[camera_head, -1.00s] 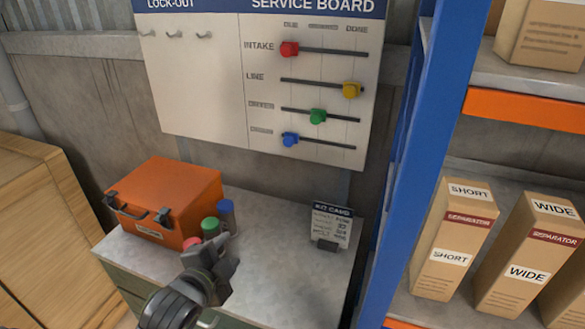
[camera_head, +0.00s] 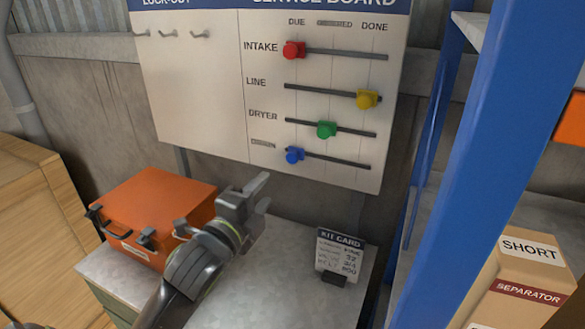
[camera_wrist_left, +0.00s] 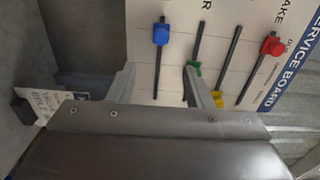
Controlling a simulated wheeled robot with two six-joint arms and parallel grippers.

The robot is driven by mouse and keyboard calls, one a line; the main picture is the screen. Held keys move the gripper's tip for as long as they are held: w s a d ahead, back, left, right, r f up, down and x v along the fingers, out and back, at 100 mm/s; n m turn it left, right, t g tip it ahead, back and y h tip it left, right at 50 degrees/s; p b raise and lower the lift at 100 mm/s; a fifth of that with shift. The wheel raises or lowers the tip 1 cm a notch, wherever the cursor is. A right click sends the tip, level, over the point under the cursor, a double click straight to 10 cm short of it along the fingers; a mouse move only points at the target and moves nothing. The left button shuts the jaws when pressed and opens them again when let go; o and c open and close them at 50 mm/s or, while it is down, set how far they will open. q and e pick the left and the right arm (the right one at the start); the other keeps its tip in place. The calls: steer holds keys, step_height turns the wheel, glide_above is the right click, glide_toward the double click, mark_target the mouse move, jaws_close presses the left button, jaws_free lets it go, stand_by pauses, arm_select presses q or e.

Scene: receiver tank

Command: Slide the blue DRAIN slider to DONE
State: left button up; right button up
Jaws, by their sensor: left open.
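The blue slider (camera_head: 294,155) is at the left end of the lowest track on the service board (camera_head: 215,110), under the DUE column. The DONE heading (camera_head: 374,27) is at the right. In the left wrist view the blue slider (camera_wrist_left: 161,34) is at the upper end of its track, beyond the fingers. My left gripper (camera_head: 256,190) is open and empty, below and left of the blue slider and apart from it. It also shows in the left wrist view (camera_wrist_left: 160,85), with its two fingers spread. My right gripper is not seen.
Red (camera_head: 293,50), yellow (camera_head: 367,98) and green (camera_head: 326,130) sliders sit on the tracks above. An orange toolbox (camera_head: 155,210) and a kit card (camera_head: 340,252) stand on the bench (camera_head: 285,290). A blue shelf post (camera_head: 470,150) rises at the right.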

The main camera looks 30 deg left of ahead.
mark_target(291, 160)
arm_select(q)
steer(key=w, duration=0.4)
steer(key=w+p, duration=0.1)
steer(key=w, duration=0.4)
steer(key=w+p, duration=0.1)
steer(key=w, duration=0.3)
steer(key=shift+w+a+r, duration=0.15)
steer(key=shift+w+a, duration=0.2)
steer(key=shift+a, duration=0.05)
steer(key=shift+w, duration=0.6)
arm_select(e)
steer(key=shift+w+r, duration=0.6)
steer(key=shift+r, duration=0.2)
arm_select(q)
jaws_close()
